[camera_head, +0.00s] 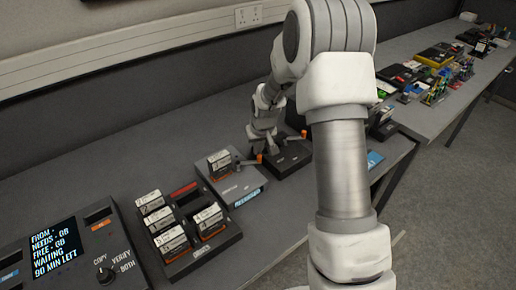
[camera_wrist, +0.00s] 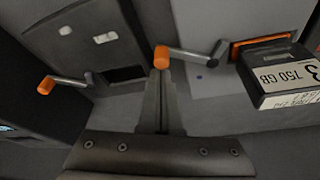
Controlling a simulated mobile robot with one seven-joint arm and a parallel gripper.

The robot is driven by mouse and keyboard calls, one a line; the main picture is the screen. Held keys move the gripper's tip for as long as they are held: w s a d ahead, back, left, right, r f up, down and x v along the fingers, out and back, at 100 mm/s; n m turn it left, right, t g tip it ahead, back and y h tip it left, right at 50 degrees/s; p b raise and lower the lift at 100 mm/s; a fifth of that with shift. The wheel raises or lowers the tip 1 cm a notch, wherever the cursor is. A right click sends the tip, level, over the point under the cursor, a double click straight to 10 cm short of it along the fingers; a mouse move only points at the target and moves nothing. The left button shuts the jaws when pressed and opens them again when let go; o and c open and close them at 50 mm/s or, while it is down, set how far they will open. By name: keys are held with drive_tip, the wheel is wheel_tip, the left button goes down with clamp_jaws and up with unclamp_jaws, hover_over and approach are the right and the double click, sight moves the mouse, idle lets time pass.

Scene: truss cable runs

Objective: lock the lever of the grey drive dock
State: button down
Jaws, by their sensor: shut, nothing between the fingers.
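The grey drive dock (camera_head: 238,188) stands on the bench, with a drive (camera_head: 219,162) in its slot. In the wrist view the dock (camera_wrist: 205,22) is at upper right, and the drive (camera_wrist: 285,78) reads "3 750 GB". The dock's lever (camera_wrist: 190,53) sticks out sideways to the left, with an orange knob (camera_wrist: 161,57). My gripper (camera_wrist: 160,76) is shut and empty. Its fingertips appear just below the knob in the wrist view; I cannot tell if they touch it. In the head view my wrist largely hides the fingers.
A black dock (camera_head: 292,160) stands right of the grey one; its own orange-tipped lever shows in the wrist view (camera_wrist: 62,81). A rack of drives (camera_head: 200,258) and a console (camera_head: 72,250) stand at left. Bench behind the docks is clear.

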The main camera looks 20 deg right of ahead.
sight(259, 163)
drive_tip(key=shift+s+m+b, duration=0.35)
drive_tip(key=shift+s+m, duration=0.05)
drive_tip(key=shift+m, duration=0.2)
drive_tip(key=shift+s+a+f+m+h+b, duration=0.15)
drive_tip(key=shift+s+m+h+b, duration=0.45)
drive_tip(key=shift+m, duration=0.4)
drive_tip(key=m, duration=0.1)
drive_tip(key=s+m, duration=0.1)
drive_tip(key=shift+s+a+m+g+h, duration=0.3)
drive_tip(key=m+p, duration=0.1)
drive_tip(key=s+a+m, duration=0.1)
drive_tip(key=m, duration=0.1)
drive_tip(key=s+m+g+h+p, duration=0.1)
drive_tip(key=shift+s+a+r+m+p, duration=0.1)
drive_tip(key=shift+a+r+m+p, duration=0.1)
drive_tip(key=shift+a+m+p, duration=0.15)
drive_tip(key=shift+s+a, duration=0.15)
drive_tip(key=shift+s, duration=0.05)
drive_tip(key=shift+s+a+f, duration=0.1)
drive_tip(key=shift+a, duration=0.05)
